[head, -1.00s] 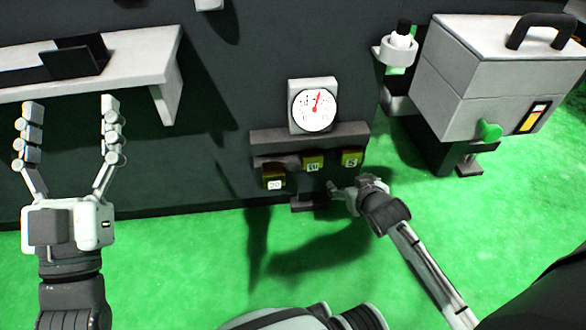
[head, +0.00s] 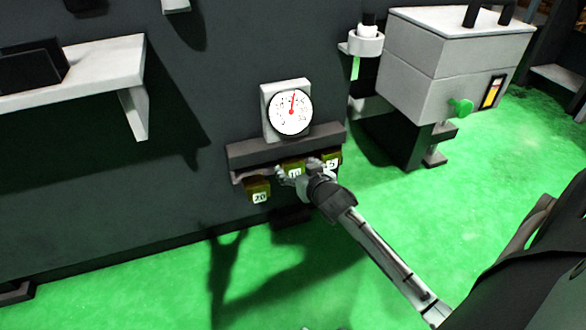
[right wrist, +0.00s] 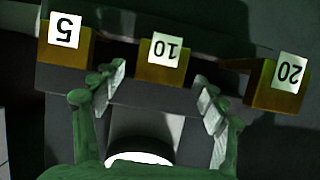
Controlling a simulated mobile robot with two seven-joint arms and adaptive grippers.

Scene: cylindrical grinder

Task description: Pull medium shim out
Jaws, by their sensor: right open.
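The medium shim (head: 293,168) is a yellow-olive block with a white label. It shows as the middle block in the right wrist view (right wrist: 163,52), where its label reads 10 upside down. It sits at the holder under the dial gauge. My right gripper (right wrist: 159,80) is open and empty, with one finger toward each side of the medium shim; the fingers appear apart from it. In the head view my right gripper (head: 297,169) partly covers the medium shim. My left gripper is out of view.
The shim labelled 5 (right wrist: 64,43) and the shim labelled 20 (right wrist: 277,86) flank the medium one. A dark ledge (head: 285,146) and a round dial gauge (head: 291,112) are above. A grey box machine (head: 450,70) stands right; a white shelf (head: 130,65) is left.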

